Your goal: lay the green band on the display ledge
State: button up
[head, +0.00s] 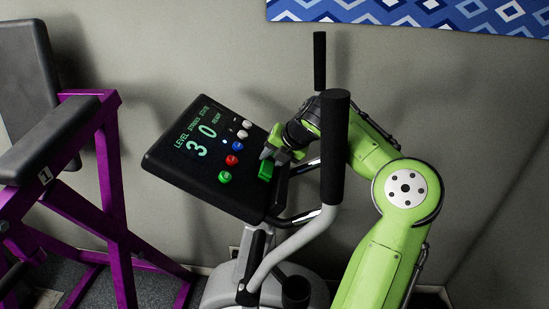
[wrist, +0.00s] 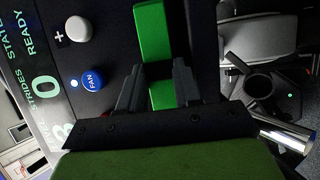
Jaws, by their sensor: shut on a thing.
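The green band (head: 266,170) is at the right side of the black display console (head: 170,165) in the head view. My gripper (head: 270,154) is shut on it, reaching in from the right. In the wrist view the band (wrist: 152,30) runs up from between the fingertips (wrist: 160,88), with a dark break across it. It lies over or just above the black console surface; I cannot tell whether it touches. The display ledge seems to be the console's dark right-hand border (wrist: 194,35), beside the band; its exact shape is unclear.
The console carries a green knob (head: 225,177), a red knob (head: 232,160), a blue FAN button (wrist: 95,78) and pale knobs (head: 243,134). A black upright handle (head: 335,145) stands close in front of my arm. A purple-framed bench (head: 110,170) is at left.

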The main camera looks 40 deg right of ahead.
jog(key=shift+r, duration=0.1)
jog(key=o, duration=1.1)
jog(key=shift+o, duration=0.2)
jog(key=p+v, duration=0.2)
jog(key=v, duration=1.3)
jog(key=shift+s+r, duration=0.3)
jog(key=shift+w+a, duration=0.1)
